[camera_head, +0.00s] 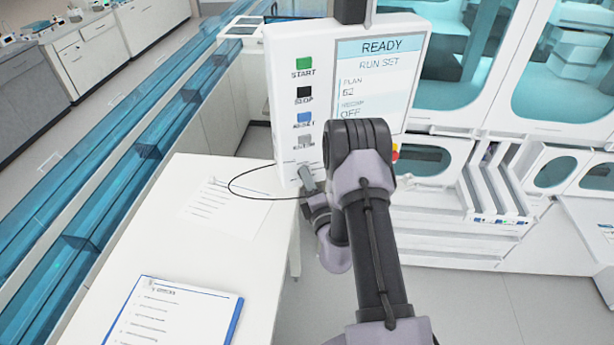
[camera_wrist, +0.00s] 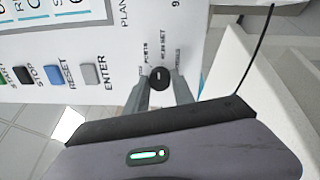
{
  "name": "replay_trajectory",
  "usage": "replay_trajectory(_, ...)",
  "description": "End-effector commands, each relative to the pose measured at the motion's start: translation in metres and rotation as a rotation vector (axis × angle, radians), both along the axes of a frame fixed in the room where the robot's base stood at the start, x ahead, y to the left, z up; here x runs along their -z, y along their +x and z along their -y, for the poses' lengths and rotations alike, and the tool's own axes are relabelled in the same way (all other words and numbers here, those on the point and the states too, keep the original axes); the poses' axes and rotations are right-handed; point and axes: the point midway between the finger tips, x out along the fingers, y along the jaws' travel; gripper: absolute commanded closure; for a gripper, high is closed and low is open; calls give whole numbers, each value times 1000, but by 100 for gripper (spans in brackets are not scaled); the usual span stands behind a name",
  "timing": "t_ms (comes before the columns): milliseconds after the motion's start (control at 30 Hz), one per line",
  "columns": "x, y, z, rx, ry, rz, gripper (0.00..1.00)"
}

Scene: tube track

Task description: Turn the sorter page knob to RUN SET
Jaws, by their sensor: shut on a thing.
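The sorter panel (camera_head: 285,110) is a white upright board with a screen (camera_head: 375,75) reading READY and RUN SET, with smaller lines below. The page knob (camera_wrist: 159,74) is a small round black knob in the wrist view, with small printed labels around it. My gripper (camera_wrist: 160,84) has one finger on each side of the knob and is shut on it. In the head view my gripper (camera_head: 307,183) is at the panel's lower edge, and the knob is hidden there. I cannot read the knob's pointer direction clearly.
Green START (camera_head: 304,63), black STOP (camera_head: 304,92), blue RESET (camera_head: 304,118) and grey ENTER (camera_head: 304,141) buttons run down the panel. A white table (camera_head: 215,255) with a clipboard (camera_head: 170,315) stands left of my arm. Glass-fronted machines fill the right.

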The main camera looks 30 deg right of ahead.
Motion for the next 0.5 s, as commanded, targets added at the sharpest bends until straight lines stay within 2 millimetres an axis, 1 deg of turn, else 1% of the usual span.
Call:
replay_trajectory(33,-2,1,0,0,25,6,100)
replay_trajectory(233,-2,1,0,0,117,22,100)
replay_trajectory(500,-1,1,0,0,173,31,100)
